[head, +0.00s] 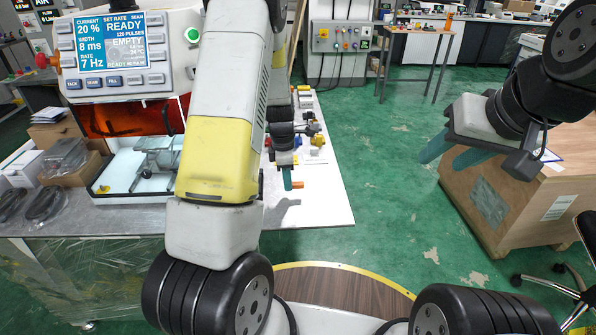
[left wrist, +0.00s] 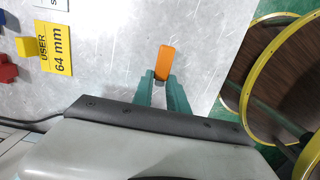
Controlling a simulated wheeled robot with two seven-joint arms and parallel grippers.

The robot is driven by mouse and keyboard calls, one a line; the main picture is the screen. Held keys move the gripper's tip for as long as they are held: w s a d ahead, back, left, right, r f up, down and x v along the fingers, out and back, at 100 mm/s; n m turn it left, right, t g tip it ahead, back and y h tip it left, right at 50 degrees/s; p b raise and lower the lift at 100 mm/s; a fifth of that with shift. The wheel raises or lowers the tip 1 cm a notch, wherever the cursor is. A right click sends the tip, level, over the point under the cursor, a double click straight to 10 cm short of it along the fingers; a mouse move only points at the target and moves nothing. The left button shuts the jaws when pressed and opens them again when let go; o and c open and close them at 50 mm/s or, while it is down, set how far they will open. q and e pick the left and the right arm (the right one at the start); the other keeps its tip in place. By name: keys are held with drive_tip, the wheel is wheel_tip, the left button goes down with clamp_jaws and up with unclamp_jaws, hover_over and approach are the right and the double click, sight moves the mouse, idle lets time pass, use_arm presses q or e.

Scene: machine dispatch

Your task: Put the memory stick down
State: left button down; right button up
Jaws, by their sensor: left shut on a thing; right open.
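The memory stick (left wrist: 163,62) is orange with a pale metal end. My left gripper (left wrist: 162,88) is shut on it, with the teal fingers on its metal end and the orange part sticking out beyond the tips. In the head view the orange memory stick (head: 298,184) shows beside the teal fingers of my left gripper (head: 288,180), over the right part of the grey table (head: 325,205). I cannot tell whether the stick touches the table top. My right gripper (head: 450,152) is open and empty, over the floor at the right.
A yellow "USER 64 mm" label (left wrist: 56,49) and a yellow block (left wrist: 25,47) lie on the table, with a red block (left wrist: 7,70) nearby. A machine with a screen (head: 112,42) stands at the left. A wooden crate (head: 540,190) is at the right. Bare table surrounds the stick.

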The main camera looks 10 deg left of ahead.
use_arm(q)
drive_tip(key=shift+f, duration=1.4)
drive_tip(key=shift+f, duration=0.2)
drive_tip(key=shift+f, duration=0.25)
drive_tip(key=c, duration=1.3)
unclamp_jaws()
drive_tip(key=shift+r, duration=0.1)
